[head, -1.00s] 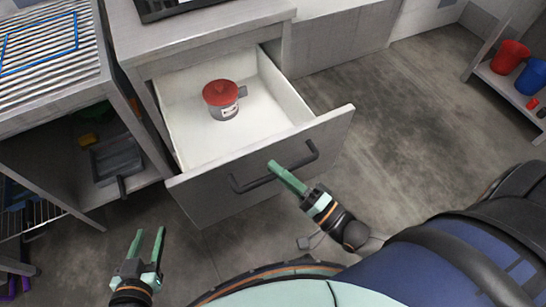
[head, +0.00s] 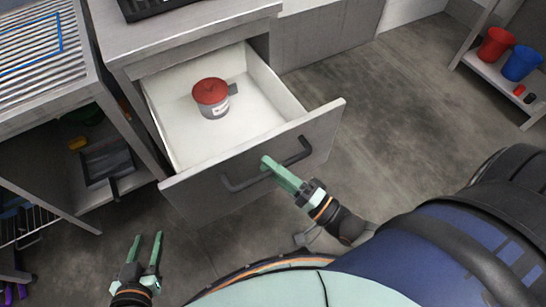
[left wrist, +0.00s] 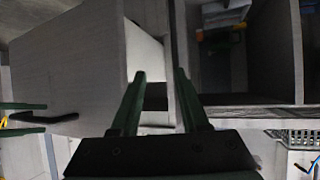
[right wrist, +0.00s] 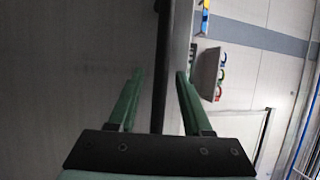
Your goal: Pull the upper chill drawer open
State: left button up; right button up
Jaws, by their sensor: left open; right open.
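The upper chill drawer (head: 190,205) stands well out from its grey cabinet, its white inside showing. Its dark bar handle (head: 238,185) runs across the front panel. A grey pot with a red lid (head: 210,92) stands inside toward the back. My right gripper (head: 266,163) is at the handle, its fingers around the bar. In the right wrist view the bar (right wrist: 161,65) runs between the two parted fingers (right wrist: 158,80), with gaps visible. My left gripper (head: 147,238) is open and empty, low and left of the drawer front, over the floor.
An open shelf unit with a dark tray (head: 108,165) stands left of the drawer. A counter with a black item (head: 150,8) is above it. Red (head: 496,45) and blue (head: 522,63) buckets sit on a far-right shelf. The floor to the right is clear.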

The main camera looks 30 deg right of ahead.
jog(key=shift+s+d, duration=0.1)
jog(key=shift+s, duration=0.2)
pick_arm(q)
jog(key=shift+g, duration=0.8)
jog(key=s+f, duration=0.2)
jog(key=f, duration=0.1)
jog(key=shift+s+d, duration=0.1)
jog(key=shift+s, duration=0.2)
pick_arm(e)
jog(key=v, duration=1.2)
pick_arm(q)
jog(key=shift+w+r, duration=0.15)
jog(key=shift+w, duration=0.1)
